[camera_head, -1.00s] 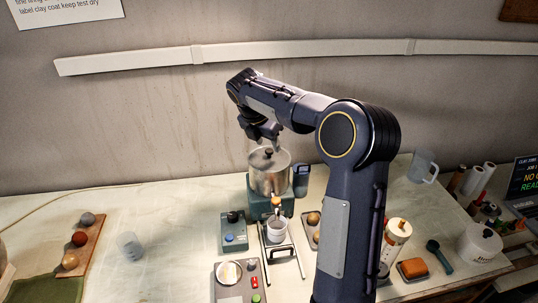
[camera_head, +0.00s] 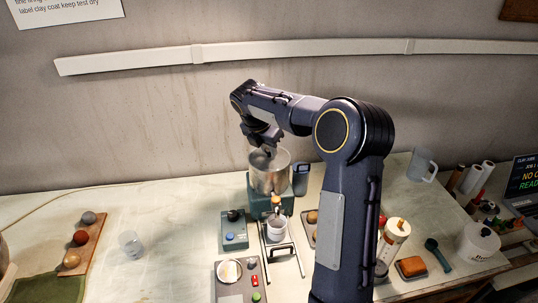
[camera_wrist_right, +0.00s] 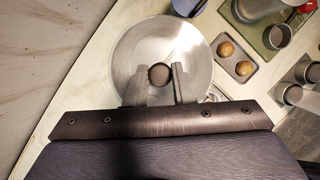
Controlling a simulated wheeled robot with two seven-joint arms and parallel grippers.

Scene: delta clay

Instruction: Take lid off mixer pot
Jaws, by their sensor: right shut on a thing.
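The mixer pot (camera_head: 270,181) is a silver pot standing upright on a teal base (camera_head: 258,207) at the back middle of the table. Its round silver lid (camera_wrist_right: 140,45) with a dark knob (camera_wrist_right: 159,75) shows in the right wrist view. My right gripper (camera_head: 266,151) reaches over the pot from above. In the right wrist view its two fingers (camera_wrist_right: 158,84) are on either side of the knob, shut on it. In the head view the gripper partly hides the lid, and I cannot tell whether it is clear of the rim. My left gripper is not in view.
A dark blue-grey device (camera_head: 300,179) stands close to the pot's right. A control box (camera_head: 233,231) and a white cup (camera_head: 277,226) on a stand are in front. A clear beaker (camera_head: 131,244) stands at the left, with free table between.

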